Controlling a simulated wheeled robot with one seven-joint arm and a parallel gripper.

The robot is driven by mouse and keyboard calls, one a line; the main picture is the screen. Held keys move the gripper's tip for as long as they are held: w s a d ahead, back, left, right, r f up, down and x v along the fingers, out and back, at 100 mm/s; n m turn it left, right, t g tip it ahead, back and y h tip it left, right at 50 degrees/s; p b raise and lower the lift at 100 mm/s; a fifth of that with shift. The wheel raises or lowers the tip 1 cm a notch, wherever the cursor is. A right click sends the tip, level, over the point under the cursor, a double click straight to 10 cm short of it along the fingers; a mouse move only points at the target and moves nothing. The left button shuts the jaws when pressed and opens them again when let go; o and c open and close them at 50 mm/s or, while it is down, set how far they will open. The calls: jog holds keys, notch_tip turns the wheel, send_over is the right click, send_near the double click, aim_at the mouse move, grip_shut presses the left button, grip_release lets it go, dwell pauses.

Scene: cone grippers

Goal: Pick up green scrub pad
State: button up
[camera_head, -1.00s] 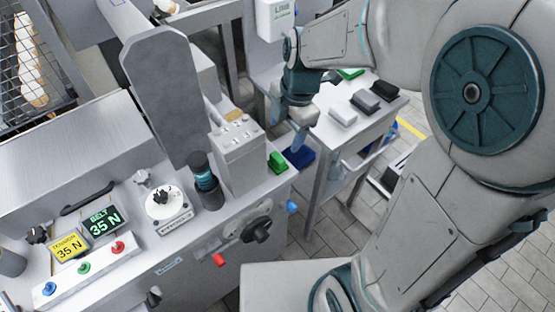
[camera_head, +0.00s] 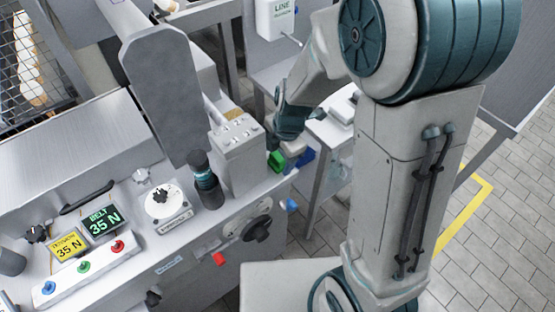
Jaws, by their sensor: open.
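A green block-like piece (camera_head: 277,160), which may be the scrub pad, rests near the right end of the machine's top, beside the grey box. A blue piece (camera_head: 307,157) lies just right of it. My gripper (camera_head: 284,146) points down with its fingers open, just above and behind the green piece in the picture. Its fingertips overlap the green piece's upper edge; I cannot tell whether they touch it. A second, flat green piece seen earlier on the side table is now hidden behind my arm.
The grey box (camera_head: 238,155) stands close left of my gripper, with a dark cylinder (camera_head: 205,182) beside it. The side table (camera_head: 323,132) with a pale block (camera_head: 342,110) is mostly covered by my arm. Dials and buttons line the machine's front.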

aim_at(276, 155)
jog(key=c, duration=1)
jog(key=shift+c, duration=0.2)
jog(key=shift+r, duration=0.15)
jog(key=shift+r, duration=0.55)
notch_tip(276, 155, up, 2)
jog(key=shift+w+r, duration=0.1)
jog(key=shift+r, duration=0.15)
jog(key=w+d+r, duration=0.3)
jog(key=d+r, duration=0.4)
jog(key=d, duration=0.4)
jog(key=shift+w+b, duration=0.2)
jog(key=shift+b, duration=0.25)
jog(key=shift+r, duration=0.1)
jog(key=shift+o, duration=0.9)
jog(key=shift+c, duration=0.6)
